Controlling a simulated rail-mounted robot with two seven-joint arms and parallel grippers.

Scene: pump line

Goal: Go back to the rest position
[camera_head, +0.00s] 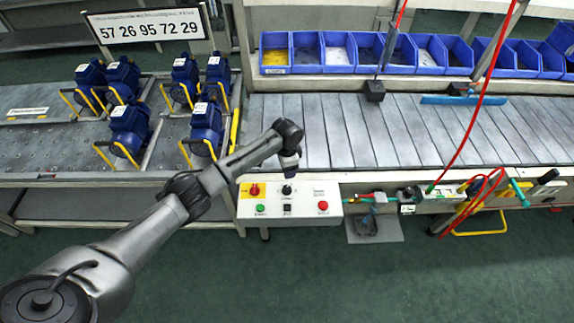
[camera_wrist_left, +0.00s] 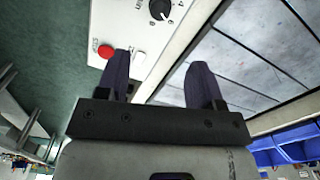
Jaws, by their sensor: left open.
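My left arm reaches in from the lower left in the head view. Its gripper (camera_head: 289,165) points down just above the control box (camera_head: 300,216), close to the black rotary knob (camera_head: 287,190). In the left wrist view the two dark fingers of the gripper (camera_wrist_left: 159,80) stand apart with nothing between them. The knob (camera_wrist_left: 160,10) lies beyond the fingertips there, apart from them. A red button (camera_wrist_left: 105,51) shows beside the left finger. My right gripper is in neither view.
Blue pumps (camera_head: 130,125) stand on the left bench. The slatted conveyor (camera_head: 345,130) lies behind the control box, with blue bins (camera_head: 338,50) above it. Red hoses (camera_head: 478,105) hang on the right. The green floor (camera_head: 300,290) in front is clear.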

